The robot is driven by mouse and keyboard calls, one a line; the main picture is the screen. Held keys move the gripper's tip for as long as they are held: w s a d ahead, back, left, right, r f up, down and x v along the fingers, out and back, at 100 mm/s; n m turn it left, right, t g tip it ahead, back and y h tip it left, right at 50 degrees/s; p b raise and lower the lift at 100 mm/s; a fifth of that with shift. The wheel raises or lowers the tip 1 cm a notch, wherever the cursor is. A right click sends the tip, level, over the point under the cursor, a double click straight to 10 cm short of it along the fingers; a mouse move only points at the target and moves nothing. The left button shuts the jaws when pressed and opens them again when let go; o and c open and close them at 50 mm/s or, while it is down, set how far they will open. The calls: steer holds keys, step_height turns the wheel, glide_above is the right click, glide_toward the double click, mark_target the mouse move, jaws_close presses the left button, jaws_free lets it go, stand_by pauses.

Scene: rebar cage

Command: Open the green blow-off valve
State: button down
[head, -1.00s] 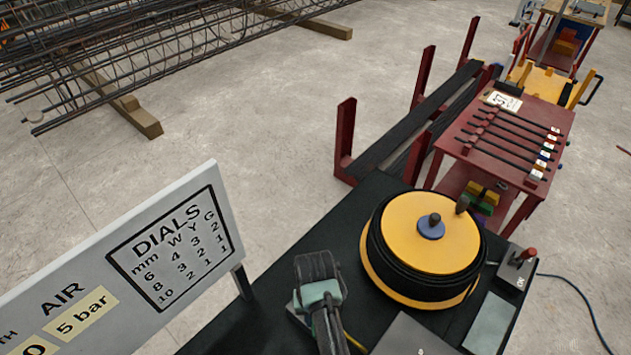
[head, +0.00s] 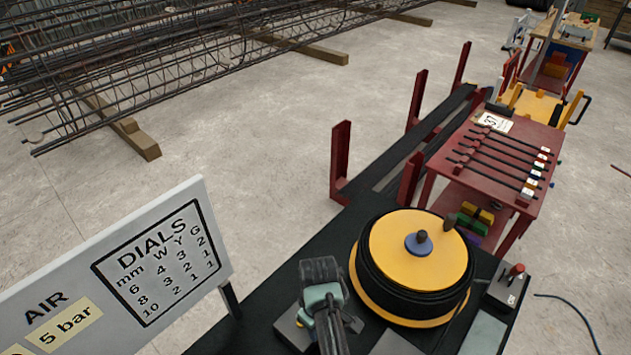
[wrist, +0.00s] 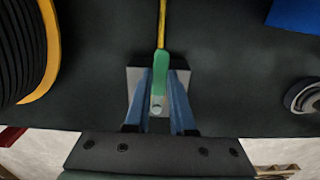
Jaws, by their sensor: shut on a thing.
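The green blow-off valve shows in the wrist view as a green handle (wrist: 159,72) on a grey block (wrist: 134,80). A thin yellow line (wrist: 162,22) runs from its far end to the top of the picture. My gripper (wrist: 161,76) has its blue fingers on both sides of the green handle and is shut on it. The handle's near end, with a round pale tip, lies between the fingers. In the head view my arm stands over the black bench and hides most of the valve.
A yellow-topped reel (head: 390,245) with black coils stands right of my arm. A white dial sign (head: 215,262) stands at left. A red cart (head: 525,135) and rebar bundles are behind.

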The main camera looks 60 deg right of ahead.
steer(key=shift+w+d+r, duration=0.1)
steer(key=shift+d, duration=0.1)
stand_by(0.4)
steer(key=c, duration=0.8)
jaws_free()
steer(key=shift+o, duration=0.2)
step_height(320, 180, up, 13)
steer(key=b, duration=0.1)
steer(key=shift+b, duration=0.4)
